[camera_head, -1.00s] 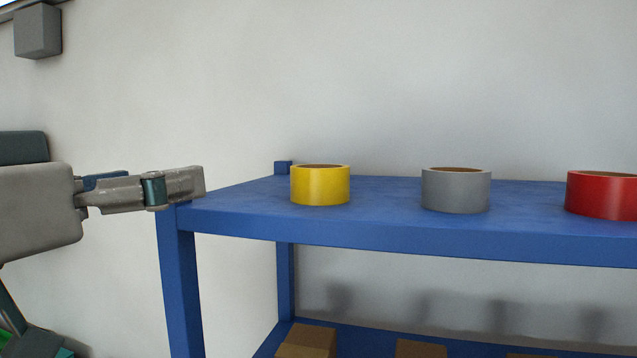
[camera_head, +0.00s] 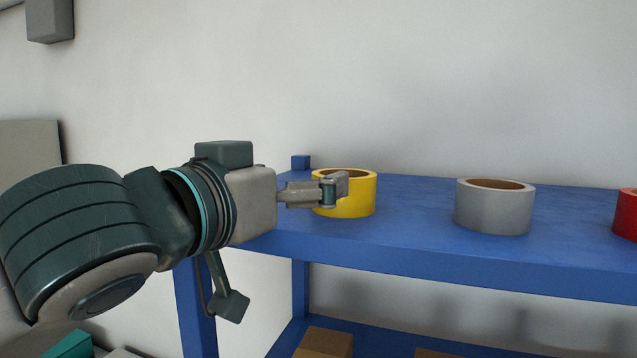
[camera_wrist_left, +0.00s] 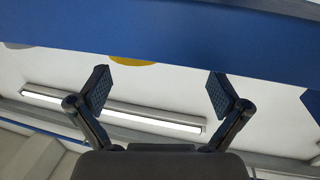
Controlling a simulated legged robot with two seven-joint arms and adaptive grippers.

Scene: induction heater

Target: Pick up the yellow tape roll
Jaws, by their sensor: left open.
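The yellow tape roll (camera_head: 358,197) stands on the blue shelf's top near its left end. My left gripper (camera_head: 340,185) reaches in from the left, and its fingers overlap the roll's left front in the head view. I cannot tell whether they touch it. In the left wrist view the two fingers (camera_wrist_left: 158,92) are spread apart with nothing between them. A small piece of the yellow roll (camera_wrist_left: 132,61) shows there beyond the blue shelf edge. My right gripper is not in view.
A grey tape roll (camera_head: 495,207) and a red tape roll (camera_head: 627,214) stand to the right on the blue shelf (camera_head: 420,240). Brown boxes (camera_head: 325,343) sit on the lower level. A pale wall is behind. Free shelf surface lies between the rolls.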

